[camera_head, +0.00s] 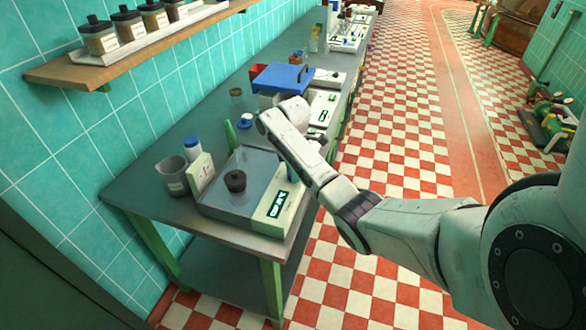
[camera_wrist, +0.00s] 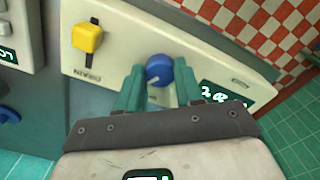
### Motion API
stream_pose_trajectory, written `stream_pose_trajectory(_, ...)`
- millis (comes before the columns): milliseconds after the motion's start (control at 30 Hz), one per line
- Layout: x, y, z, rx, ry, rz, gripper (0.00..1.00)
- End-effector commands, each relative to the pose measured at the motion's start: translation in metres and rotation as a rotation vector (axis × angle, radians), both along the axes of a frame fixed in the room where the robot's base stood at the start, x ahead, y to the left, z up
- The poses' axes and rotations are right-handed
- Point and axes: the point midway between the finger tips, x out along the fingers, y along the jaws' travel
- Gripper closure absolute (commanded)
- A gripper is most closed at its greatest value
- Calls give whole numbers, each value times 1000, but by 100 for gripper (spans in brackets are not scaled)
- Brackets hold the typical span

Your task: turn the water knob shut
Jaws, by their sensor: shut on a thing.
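In the wrist view a round blue knob (camera_wrist: 159,69) sits on the sloping pale front panel (camera_wrist: 125,45) of a bench device. It has a pale mark on its face. I take it for the water knob, but its label is partly hidden. My gripper (camera_wrist: 158,76) has its green fingers on either side of the knob and is shut on it. A yellow square control (camera_wrist: 87,38) sits in a dark slot to its left. A lit display (camera_wrist: 222,92) is to its right, partly covered by a finger. In the head view my arm hides the knob.
Checkered floor (camera_head: 395,120) lies open to the right.

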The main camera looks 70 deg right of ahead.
Motion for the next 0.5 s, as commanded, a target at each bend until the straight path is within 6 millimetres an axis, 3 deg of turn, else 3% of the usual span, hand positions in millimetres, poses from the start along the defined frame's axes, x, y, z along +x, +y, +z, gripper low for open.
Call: stream_pose_trajectory(500, 2, 0, 1, -1, -4, 423, 94)
